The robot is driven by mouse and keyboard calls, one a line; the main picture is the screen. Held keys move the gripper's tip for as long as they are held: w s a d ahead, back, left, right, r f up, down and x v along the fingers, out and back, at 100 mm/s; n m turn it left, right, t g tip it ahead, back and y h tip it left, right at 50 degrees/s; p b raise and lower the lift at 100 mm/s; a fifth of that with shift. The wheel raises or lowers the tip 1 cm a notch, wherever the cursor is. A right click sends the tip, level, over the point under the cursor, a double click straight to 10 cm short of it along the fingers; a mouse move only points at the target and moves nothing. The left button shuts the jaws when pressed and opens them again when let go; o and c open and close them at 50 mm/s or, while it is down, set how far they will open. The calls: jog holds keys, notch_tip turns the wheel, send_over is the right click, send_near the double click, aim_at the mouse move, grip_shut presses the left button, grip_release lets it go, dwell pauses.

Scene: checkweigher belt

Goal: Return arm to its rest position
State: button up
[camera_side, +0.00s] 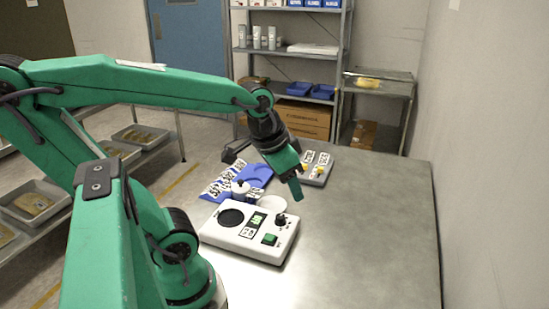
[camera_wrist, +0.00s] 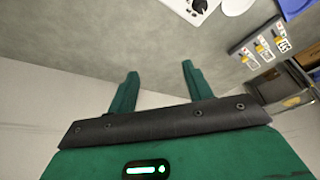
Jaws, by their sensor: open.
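My green arm reaches from the left over the metal table (camera_side: 380,230) in the side view. The fingertips look clear of the table.
The table's right side is clear.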

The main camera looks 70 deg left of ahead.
jog(key=shift+t+h, duration=0.3)
jog(key=shift+t, duration=0.4)
jog(key=shift+s+d+r, duration=0.5)
jog(key=shift+s+d, duration=0.15)
jog(key=shift+d, duration=0.1)
jog(key=shift+s+d+r, duration=0.5)
jog(key=shift+s+d, duration=0.1)
jog(key=shift+d, duration=0.1)
